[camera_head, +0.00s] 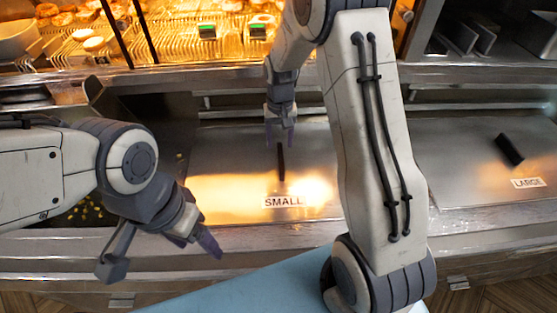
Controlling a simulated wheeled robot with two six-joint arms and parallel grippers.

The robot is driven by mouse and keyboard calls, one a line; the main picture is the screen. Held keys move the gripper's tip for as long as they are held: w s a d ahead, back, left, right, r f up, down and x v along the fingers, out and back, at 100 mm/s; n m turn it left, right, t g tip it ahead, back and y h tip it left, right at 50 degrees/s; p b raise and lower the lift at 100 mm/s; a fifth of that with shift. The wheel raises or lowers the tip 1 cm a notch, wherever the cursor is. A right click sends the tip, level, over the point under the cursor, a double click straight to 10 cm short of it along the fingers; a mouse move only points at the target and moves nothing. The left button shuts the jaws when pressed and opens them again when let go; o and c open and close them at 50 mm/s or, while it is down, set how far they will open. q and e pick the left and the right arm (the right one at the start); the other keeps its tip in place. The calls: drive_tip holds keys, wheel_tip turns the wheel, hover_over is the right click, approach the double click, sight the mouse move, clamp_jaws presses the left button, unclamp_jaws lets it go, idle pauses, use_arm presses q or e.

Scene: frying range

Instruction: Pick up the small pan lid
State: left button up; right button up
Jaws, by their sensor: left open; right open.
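The small pan lid (225,180) is a flat metal cover with a "SMALL" label (283,202) and a thin dark upright handle (281,162). It lies on the counter in the middle of the head view. My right gripper (280,135) is open, just above and behind the handle's far end in the picture; I cannot tell whether they touch. My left gripper (199,246) is open and empty, at the counter's front edge, left of and nearer than the lid. My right arm hides the lid's right side.
A second metal lid (465,180) with a "LARGE" label (529,183) and a black handle (509,149) lies to the right. A fryer well with yellow bits (88,212) is at the left, partly behind my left arm. A lit food rack (180,40) stands along the back.

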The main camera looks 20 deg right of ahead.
sight(281, 157)
drive_tip(key=f, duration=0.1)
drive_tip(key=d+f, duration=0.1)
drive_tip(key=f, duration=0.1)
drive_tip(key=shift+w+d+p, duration=0.2)
drive_tip(key=shift+w+p, duration=0.05)
drive_tip(key=shift+p, duration=0.15)
drive_tip(key=shift+a+f+p, duration=0.2)
drive_tip(key=shift+f+p, duration=0.35)
drive_tip(key=shift+f, duration=0.1)
drive_tip(key=f, duration=0.1)
drive_tip(key=f+p, duration=0.1)
drive_tip(key=f, duration=0.1)
drive_tip(key=shift+a+f+p, duration=0.2)
drive_tip(key=shift+a+p, duration=0.05)
drive_tip(key=shift+p, duration=0.05)
drive_tip(key=shift+f, duration=0.45)
clamp_jaws()
drive_tip(key=shift+r, duration=0.1)
